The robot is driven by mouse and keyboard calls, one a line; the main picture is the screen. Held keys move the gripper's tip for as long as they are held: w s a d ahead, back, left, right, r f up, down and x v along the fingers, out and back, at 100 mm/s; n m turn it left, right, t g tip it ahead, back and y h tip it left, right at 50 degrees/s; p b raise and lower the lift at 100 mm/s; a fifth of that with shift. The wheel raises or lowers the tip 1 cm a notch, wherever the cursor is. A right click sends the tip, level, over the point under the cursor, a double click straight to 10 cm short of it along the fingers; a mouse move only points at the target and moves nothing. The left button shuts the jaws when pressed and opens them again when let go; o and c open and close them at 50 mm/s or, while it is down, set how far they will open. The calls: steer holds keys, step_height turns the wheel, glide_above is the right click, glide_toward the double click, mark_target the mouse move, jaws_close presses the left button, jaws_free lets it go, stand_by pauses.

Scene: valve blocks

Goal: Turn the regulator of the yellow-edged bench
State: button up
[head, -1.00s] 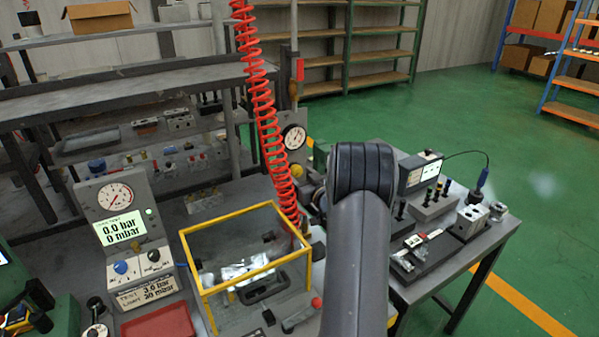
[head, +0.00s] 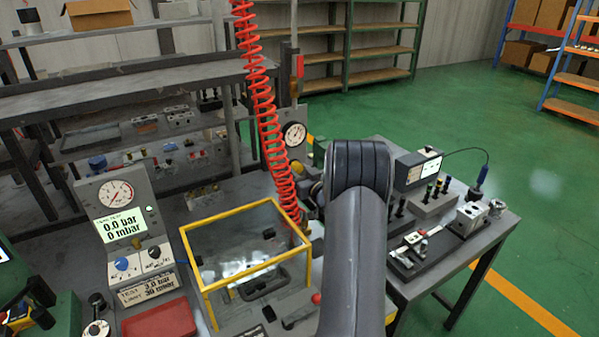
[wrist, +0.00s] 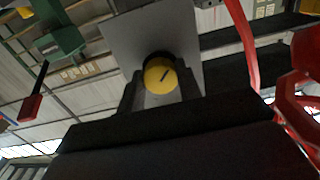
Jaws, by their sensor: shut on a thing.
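In the wrist view, the regulator's round yellow knob (wrist: 160,75) with a dark pointer line sits in front of a grey plate (wrist: 120,40). The line slants up to the right. My gripper (wrist: 159,88) has a dark finger on each side of the knob and is shut on it. In the head view my arm covers the gripper. A yellow round part (head: 298,168) shows just left of my arm, below a dial gauge (head: 294,134). The bench's test panel (head: 120,212) reads 0.0 bar and 0 mbar.
A yellow-framed clear box (head: 240,213) stands left of my arm. A coiled red hose (head: 264,105) hangs behind it. A side table (head: 440,262) with blocks and a meter (head: 418,171) stands to the right. Green floor (head: 480,110) beyond is open.

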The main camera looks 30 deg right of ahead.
steer(key=shift+f+n+b, duration=0.2)
steer(key=shift+n+b, duration=0.1)
steer(key=shift+b, duration=0.45)
steer(key=n+b, duration=0.2)
steer(key=b, duration=0.1)
steer(key=shift+f, duration=0.15)
steer(key=n+b, duration=0.5)
steer(key=b, duration=0.2)
steer(key=n+b, duration=0.2)
steer(key=n, duration=0.1)
steer(key=n+b, duration=0.2)
steer(key=b, duration=0.1)
steer(key=shift+d+r+n, duration=0.1)
steer(key=shift+r+n, duration=0.1)
steer(key=shift+n, duration=0.2)
steer(key=n+b, duration=0.3)
steer(key=n, duration=0.1)
steer(key=shift+r, duration=0.15)
steer(key=shift+n, duration=0.3)
steer(key=o, duration=1)
steer(key=shift+r, duration=0.1)
